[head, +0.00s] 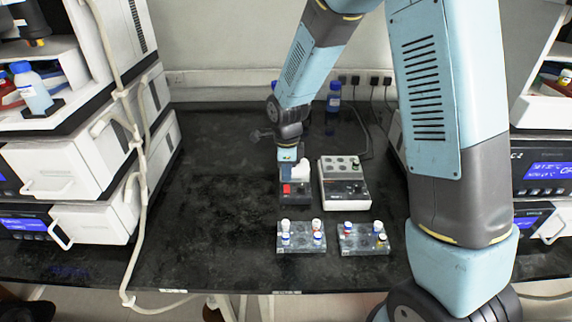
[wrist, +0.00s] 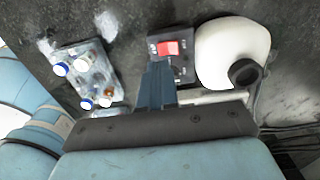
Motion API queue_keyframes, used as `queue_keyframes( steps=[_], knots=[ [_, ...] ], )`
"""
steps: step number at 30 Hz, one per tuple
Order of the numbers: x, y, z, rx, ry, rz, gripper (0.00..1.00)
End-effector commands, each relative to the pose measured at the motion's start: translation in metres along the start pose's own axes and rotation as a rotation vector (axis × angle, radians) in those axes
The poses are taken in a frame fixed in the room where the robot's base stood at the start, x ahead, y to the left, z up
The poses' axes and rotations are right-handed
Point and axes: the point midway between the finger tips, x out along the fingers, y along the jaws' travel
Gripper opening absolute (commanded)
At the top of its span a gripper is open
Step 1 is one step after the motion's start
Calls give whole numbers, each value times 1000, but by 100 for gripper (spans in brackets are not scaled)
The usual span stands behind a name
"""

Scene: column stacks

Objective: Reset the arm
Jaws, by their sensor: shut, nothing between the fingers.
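My gripper (wrist: 158,70) shows in the wrist view as two dark blue fingers pressed together with nothing between them. In the head view my gripper (head: 287,172) points down over the back part of a small dark device, beside a white rounded part. The fingertips are hard to make out there. In the wrist view the fingers point toward the dark device (wrist: 181,45) with a red switch. I cannot tell whether they touch it. My arm reaches down to it from the upper right of the head view.
The dark device (head: 294,198) and a grey-white block device (head: 346,205) stand side by side. Two clear racks (head: 290,248) (head: 372,247) with capped vials stand in front. The white rounded part (wrist: 232,45) is close right of my fingers. The bench's left side is clear.

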Motion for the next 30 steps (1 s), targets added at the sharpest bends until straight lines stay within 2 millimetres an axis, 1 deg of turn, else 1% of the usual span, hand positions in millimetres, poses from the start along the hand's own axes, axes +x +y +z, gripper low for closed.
queue_keyframes(
  steps=[5, 8, 14, 20, 24, 30],
  knots=[
    [-4, 0, -2, -10, -2, -5, 0],
    [-16, -1, -9, -43, -5, -18, 0],
    [-58, 2, -34, -181, -11, -64, 0],
    [-100, 10, -61, -332, -6, -112, 0],
    [-128, 19, -80, -438, 3, -145, 0],
    [-163, 35, -107, -585, 24, -192, 0]
  ],
)
